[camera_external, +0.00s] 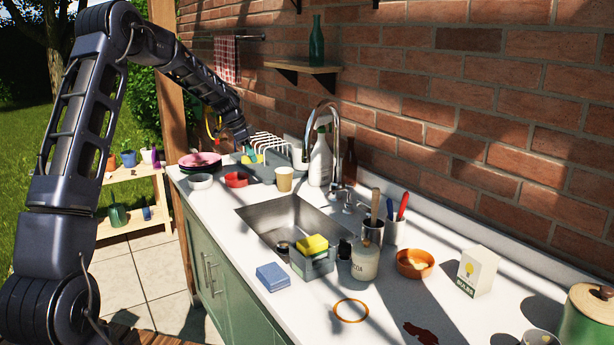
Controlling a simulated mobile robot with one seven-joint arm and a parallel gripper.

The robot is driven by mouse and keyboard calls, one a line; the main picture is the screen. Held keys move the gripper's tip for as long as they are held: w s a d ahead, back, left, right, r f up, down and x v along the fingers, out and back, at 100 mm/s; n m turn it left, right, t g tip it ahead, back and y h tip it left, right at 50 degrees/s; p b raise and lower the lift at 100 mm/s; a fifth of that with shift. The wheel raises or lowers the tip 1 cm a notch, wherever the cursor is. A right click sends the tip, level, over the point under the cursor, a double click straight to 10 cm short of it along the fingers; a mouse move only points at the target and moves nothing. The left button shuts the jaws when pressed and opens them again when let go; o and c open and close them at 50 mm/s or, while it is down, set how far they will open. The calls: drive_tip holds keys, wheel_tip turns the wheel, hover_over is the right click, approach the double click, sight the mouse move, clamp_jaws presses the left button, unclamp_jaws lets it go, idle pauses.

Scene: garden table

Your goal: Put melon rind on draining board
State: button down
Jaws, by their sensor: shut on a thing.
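My arm reaches over the far end of the counter, and my gripper (246,143) is small in the picture, beside the white dish rack. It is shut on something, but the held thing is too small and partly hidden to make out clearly. The grey draining board (262,172) lies under and in front of the rack, left of the sink.
The tall tap (336,130) and a white bottle (320,160) stand right of the rack. The sink (290,217) is nearer.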

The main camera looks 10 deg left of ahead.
sight(258, 195)
wheel_tip(258, 195, down, 13)
drive_tip(key=shift+r, duration=0.2)
idle(0.4)
drive_tip(key=shift+f, duration=0.15)
drive_tip(key=c, duration=1.3)
unclamp_jaws()
